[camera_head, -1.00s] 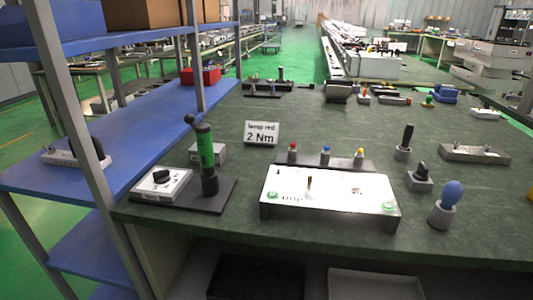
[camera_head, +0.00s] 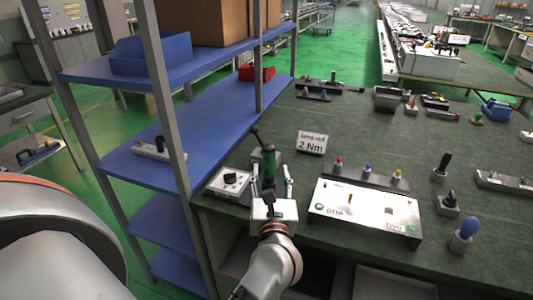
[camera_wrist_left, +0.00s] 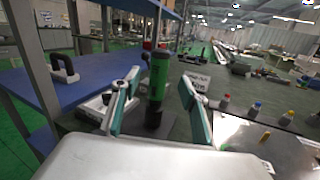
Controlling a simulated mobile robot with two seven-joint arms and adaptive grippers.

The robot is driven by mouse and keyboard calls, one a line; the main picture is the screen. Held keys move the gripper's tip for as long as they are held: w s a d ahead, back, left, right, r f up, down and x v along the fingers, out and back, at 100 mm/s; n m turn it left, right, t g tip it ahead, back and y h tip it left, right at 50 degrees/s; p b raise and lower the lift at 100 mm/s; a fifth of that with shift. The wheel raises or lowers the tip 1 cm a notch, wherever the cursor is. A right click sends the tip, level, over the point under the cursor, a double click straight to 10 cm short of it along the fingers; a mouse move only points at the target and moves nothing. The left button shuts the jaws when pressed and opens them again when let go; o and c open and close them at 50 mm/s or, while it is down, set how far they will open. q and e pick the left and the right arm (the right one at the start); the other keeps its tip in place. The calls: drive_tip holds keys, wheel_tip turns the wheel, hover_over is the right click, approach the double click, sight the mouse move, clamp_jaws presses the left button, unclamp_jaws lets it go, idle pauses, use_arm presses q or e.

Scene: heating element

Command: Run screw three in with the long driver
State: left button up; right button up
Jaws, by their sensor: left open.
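A green and black driver (camera_head: 269,163) stands upright in a dark stand at the bench's left front; it also shows in the left wrist view (camera_wrist_left: 159,75). My left gripper (camera_head: 271,175) is open, its two fingers (camera_wrist_left: 157,98) pointing toward the driver, one on each side of it in the picture. I cannot tell whether the driver is fully between them. A white panel box (camera_head: 365,207) lies to the right, with a small brass upright piece (camera_head: 350,199) on it. I cannot tell which screw is number three. My right gripper is not in view.
A white dial box (camera_head: 230,181) stands left of the driver. A "2 Nm" sign (camera_head: 312,142) is behind it. Red, blue and yellow capped pieces stand in a rack (camera_head: 385,181) behind the panel. A blue shelf unit (camera_head: 205,128) with grey posts borders the bench's left side.

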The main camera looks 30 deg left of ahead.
sight(269, 162)
use_arm(q)
drive_tip(key=shift+w+f+n, duration=0.15)
drive_tip(key=shift+w+n, duration=0.1)
drive_tip(key=shift+n, duration=0.15)
drive_tip(key=shift+w+a+f, duration=0.1)
drive_tip(key=shift+w+a, duration=0.05)
drive_tip(key=shift+w, duration=0.05)
drive_tip(key=shift+f+p+x, duration=0.15)
drive_tip(key=shift+p+x, duration=0.25)
drive_tip(key=shift+x, duration=1.4)
drive_tip(key=shift+f+p+x, duration=0.15)
drive_tip(key=shift+p+x, duration=0.2)
drive_tip(key=shift+x, duration=1.45)
drive_tip(key=shift+s+a, duration=0.1)
clamp_jaws()
